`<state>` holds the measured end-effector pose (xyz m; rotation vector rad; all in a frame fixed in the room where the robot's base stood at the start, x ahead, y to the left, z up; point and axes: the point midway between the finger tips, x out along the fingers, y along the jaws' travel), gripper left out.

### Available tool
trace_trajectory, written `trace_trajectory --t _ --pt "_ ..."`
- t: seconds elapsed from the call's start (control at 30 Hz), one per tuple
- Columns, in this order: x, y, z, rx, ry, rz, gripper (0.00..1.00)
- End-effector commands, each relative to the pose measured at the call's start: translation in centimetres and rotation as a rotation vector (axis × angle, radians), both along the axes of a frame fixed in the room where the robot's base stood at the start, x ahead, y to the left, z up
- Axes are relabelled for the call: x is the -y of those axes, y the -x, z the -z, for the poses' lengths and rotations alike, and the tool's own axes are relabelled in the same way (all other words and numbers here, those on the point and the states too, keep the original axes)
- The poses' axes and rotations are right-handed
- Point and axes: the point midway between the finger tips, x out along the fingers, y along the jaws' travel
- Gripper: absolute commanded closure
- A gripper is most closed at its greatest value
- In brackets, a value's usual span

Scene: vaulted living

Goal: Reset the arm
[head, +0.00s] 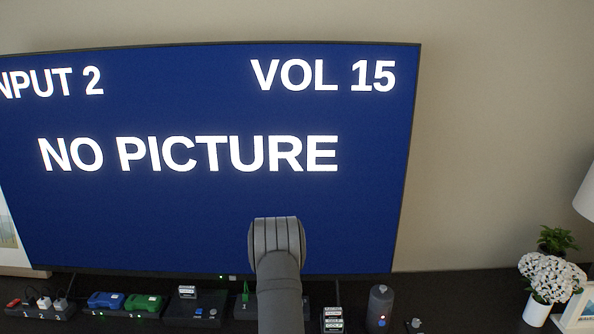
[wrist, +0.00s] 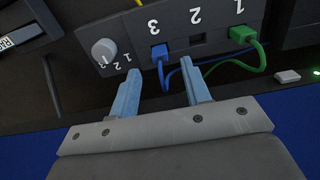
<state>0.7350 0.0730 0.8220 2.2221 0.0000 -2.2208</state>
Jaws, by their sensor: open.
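My gripper (wrist: 163,84) shows in the wrist view with its two light-blue fingers apart and nothing between them. Beyond the fingertips is a dark switch box (wrist: 185,35) with a pale round knob (wrist: 104,50) and numbered ports. A blue plug (wrist: 160,54) sits in the port marked 3 and a green plug (wrist: 243,34) in the port marked 1. The port between them looks empty. In the head view my arm rises in front of the television (head: 210,200), and my gripper is hidden there.
The television reads "NO PICTURE". Below it on the dark console are a power strip (head: 40,309), blue (head: 105,300) and green (head: 143,303) devices, and a grey cylinder (head: 380,308). A flower pot (head: 537,311) stands at right. A small grey block (wrist: 287,77) lies beside the switch box.

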Motion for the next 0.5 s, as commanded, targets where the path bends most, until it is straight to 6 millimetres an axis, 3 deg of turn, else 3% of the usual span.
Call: trace_trajectory --t 0.2,0.5 --pt "0.0 0.0 -3.5 0.001 0.0 0.0 0.56" --pt "0.5 0.9 -2.8 0.0 0.0 0.0 0.56"
